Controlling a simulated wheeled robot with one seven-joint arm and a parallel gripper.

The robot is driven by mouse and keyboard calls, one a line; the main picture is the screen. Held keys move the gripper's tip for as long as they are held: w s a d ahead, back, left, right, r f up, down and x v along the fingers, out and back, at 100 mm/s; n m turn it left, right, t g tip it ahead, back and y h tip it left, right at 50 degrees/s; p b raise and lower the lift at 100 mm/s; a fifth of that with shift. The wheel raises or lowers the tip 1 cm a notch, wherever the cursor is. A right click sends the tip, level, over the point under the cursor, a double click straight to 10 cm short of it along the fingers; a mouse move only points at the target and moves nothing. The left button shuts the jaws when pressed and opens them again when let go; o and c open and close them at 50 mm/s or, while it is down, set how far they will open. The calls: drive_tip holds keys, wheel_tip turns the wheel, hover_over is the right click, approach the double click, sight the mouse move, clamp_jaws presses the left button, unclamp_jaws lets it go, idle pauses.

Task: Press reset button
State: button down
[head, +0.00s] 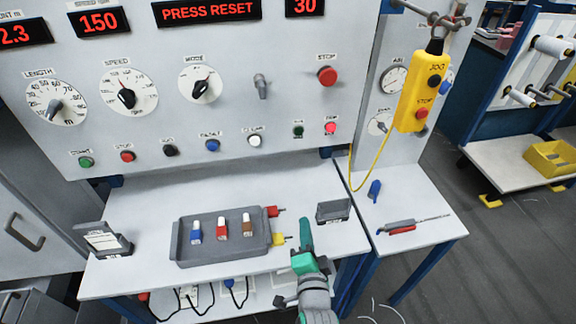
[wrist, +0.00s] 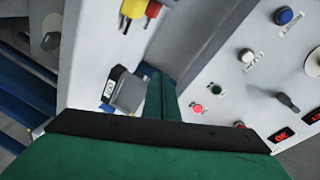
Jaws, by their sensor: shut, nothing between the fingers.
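The control panel (head: 300,110) stands upright ahead, and its display (head: 210,11) reads PRESS RESET. Along its lower row are a green button (head: 86,161), a red one (head: 127,156), a black one (head: 170,150), a blue one (head: 212,145) and a white one (head: 254,140). Their small labels are too blurred to read, so I cannot tell which is reset. The blue button (wrist: 283,16) and white button (wrist: 246,56) also show in the wrist view. My green gripper (head: 305,222) is shut and empty, over the shelf's front, below and right of these buttons, apart from the panel.
A grey tray (head: 182,257) with small bottles lies on the shelf (head: 140,205). A small dark holder (head: 333,211) stands close to my gripper's right. A yellow pendant (head: 423,90) hangs at the right, its cable reaching the side shelf. The space before the button row looks clear.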

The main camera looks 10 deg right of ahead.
drive_tip(key=s+a+f+n, duration=0.3)
drive_tip(key=s+a+n, duration=0.1)
drive_tip(key=s, duration=0.6)
drive_tip(key=s+a+f+n+y, duration=0.1)
drive_tip(key=s+a+n, duration=0.3)
drive_tip(key=s, duration=0.6)
drive_tip(key=s+a+f+n+y, duration=0.1)
drive_tip(key=s+a+f+n, duration=0.2)
drive_tip(key=s+n, duration=0.3)
drive_tip(key=s+f, duration=0.1)
drive_tip(key=s, duration=0.4)
drive_tip(key=shift+a+f+n+g, duration=0.35)
drive_tip(key=shift+a+n+g, duration=0.05)
drive_tip(key=shift+s+d, duration=0.1)
drive_tip(key=shift+s, duration=0.15)
